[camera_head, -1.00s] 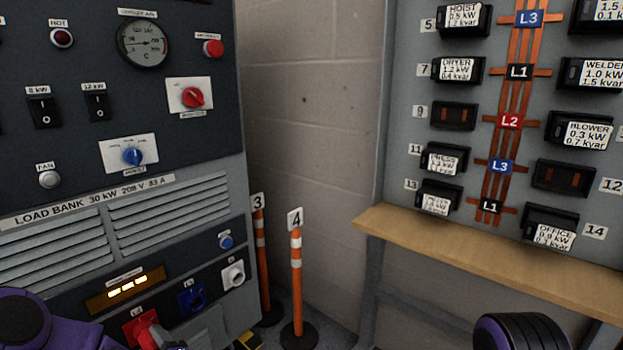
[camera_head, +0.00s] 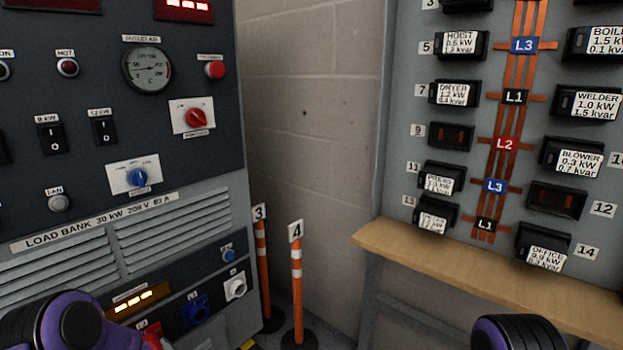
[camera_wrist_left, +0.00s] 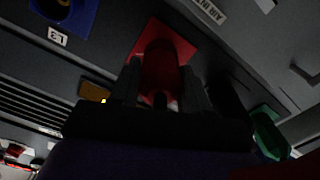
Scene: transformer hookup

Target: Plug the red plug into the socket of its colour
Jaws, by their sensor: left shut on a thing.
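In the left wrist view, my left gripper (camera_wrist_left: 160,92) is shut on the red plug (camera_wrist_left: 163,68), which sits dark between the two fingers. The red socket (camera_wrist_left: 148,32) has a square red plate directly beyond the plug, and the plug overlaps it. I cannot tell whether the plug is touching the socket or has entered it. In the head view only a small red part of the socket area (camera_head: 152,336) shows beside my left arm, which hides the left gripper. My right gripper is out of view; only part of the right arm shows.
A blue socket (camera_head: 195,310) and a white socket (camera_head: 235,286) are on the load bank (camera_head: 205,245). A green socket (camera_wrist_left: 268,132) shows in the wrist view. Orange posts (camera_head: 297,270) stand right of the load bank. A wooden shelf (camera_head: 450,258) lies under the breaker panel.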

